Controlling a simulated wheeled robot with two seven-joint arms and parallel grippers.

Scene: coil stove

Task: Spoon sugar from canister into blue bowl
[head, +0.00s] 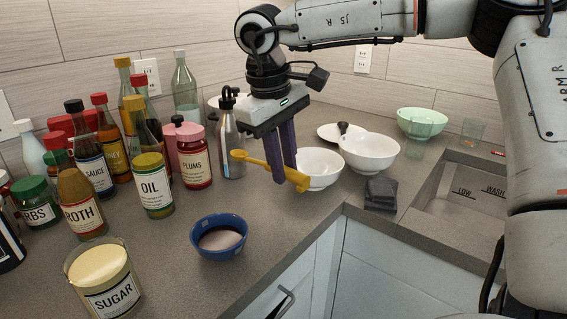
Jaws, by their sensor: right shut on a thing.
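The sugar canister (115,300), labelled SUGAR, stands open at the lower left and is filled with a pale yellowish content near its rim. The blue bowl (218,248) stands on the counter to its right and has a pale layer inside. My right gripper (285,175) points down and is shut on a yellow spoon (256,163). It holds the spoon above the counter, up and to the right of the blue bowl. One spoon end is small and rounded, the other thick; whether it carries sugar cannot be told. My left gripper is out of view.
An oil jar (152,190), a plums jar (194,165) and several sauce bottles crowd the left. A metal bottle (231,145) stands behind the spoon. White bowls (368,155) and a dark folded cloth (381,192) lie right. Counter around the blue bowl is clear; its front edge is close.

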